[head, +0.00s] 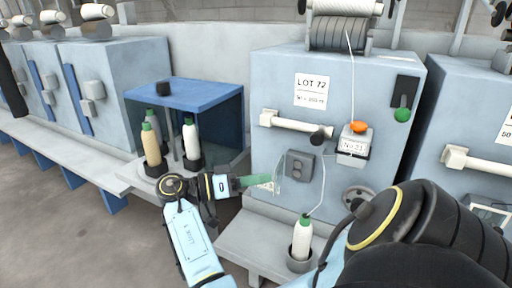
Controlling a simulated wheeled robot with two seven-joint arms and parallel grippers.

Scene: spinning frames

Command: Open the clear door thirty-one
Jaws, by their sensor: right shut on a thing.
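My right gripper (233,187) points right and is shut at the left end of this piece. The fingertips are small and partly hidden. My left gripper is not in view.
A white bobbin (301,238) stands in a cup below, with yarn running up to the spool on top. A white bar (300,124) and a dark knob (320,138) stick out above. Left, bobbins (151,148) stand beside a blue-topped case (190,92). My own arm covers the lower right.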

